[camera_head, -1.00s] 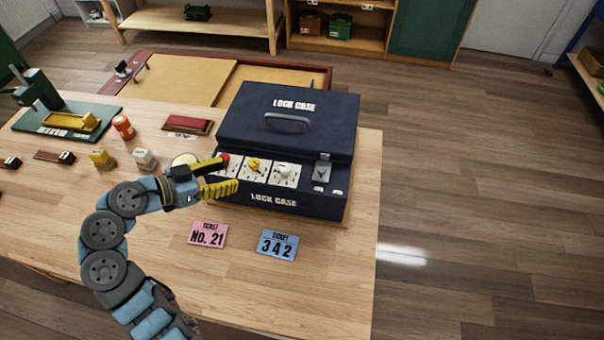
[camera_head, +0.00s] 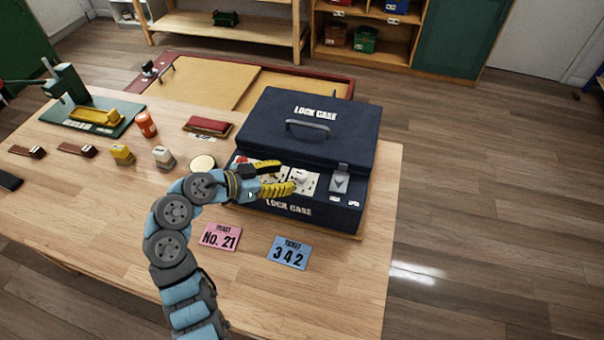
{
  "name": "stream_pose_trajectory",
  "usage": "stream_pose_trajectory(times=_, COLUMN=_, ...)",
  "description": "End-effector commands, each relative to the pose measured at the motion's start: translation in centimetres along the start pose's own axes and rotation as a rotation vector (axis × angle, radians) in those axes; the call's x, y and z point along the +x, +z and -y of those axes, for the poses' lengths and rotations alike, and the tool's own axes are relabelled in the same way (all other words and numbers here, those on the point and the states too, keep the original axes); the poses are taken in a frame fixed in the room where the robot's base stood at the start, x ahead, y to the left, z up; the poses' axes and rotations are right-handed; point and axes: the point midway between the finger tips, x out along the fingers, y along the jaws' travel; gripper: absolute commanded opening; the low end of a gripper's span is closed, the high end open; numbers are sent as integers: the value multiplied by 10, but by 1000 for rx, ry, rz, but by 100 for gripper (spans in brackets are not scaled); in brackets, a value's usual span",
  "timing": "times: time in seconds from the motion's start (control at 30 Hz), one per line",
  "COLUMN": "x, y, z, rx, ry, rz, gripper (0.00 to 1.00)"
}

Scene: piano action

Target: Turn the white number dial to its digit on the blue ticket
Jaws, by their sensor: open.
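The dark blue lock case (camera_head: 317,131) stands on the wooden table, with a row of dials on white plates along its front. The white number dial (camera_head: 301,176) is at the right end of the row; its digits are too small to read. My gripper (camera_head: 287,177) is open, with its yellow fingers spread just left of the white dial; I cannot tell whether they touch it. The fingers cover most of the yellow dial, and the red dial (camera_head: 241,160) shows partly behind them.
A pink ticket (camera_head: 220,237) reading No. 21 lies left of the blue one. A latch (camera_head: 340,179) sits right of the dials. Stamps, a red can (camera_head: 146,124) and a green press board (camera_head: 95,116) stand to the left. The table's front right is clear.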

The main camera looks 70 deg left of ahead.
Motion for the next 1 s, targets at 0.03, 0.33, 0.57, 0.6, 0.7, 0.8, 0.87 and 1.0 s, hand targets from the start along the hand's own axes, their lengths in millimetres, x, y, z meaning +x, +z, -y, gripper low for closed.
stream_pose_trajectory(times=0.03, x=9, y=1, z=-1, rx=1, ry=4, rz=2, gripper=58)
stream_pose_trajectory(times=0.33, x=50, y=1, z=0, rx=-2, ry=3, rz=1, gripper=58)
stream_pose_trajectory(times=0.57, x=63, y=1, z=0, rx=-1, ry=0, rz=1, gripper=58)
stream_pose_trajectory(times=0.6, x=64, y=1, z=0, rx=-1, ry=-1, rz=1, gripper=58)
stream_pose_trajectory(times=0.7, x=64, y=0, z=1, rx=-1, ry=-1, rz=1, gripper=58)
stream_pose_trajectory(times=0.8, x=64, y=0, z=0, rx=-1, ry=-1, rz=1, gripper=58)
stream_pose_trajectory(times=0.87, x=64, y=0, z=0, rx=-1, ry=-1, rz=1, gripper=58)
stream_pose_trajectory(times=1.0, x=64, y=0, z=0, rx=-1, ry=-1, rz=1, gripper=18)
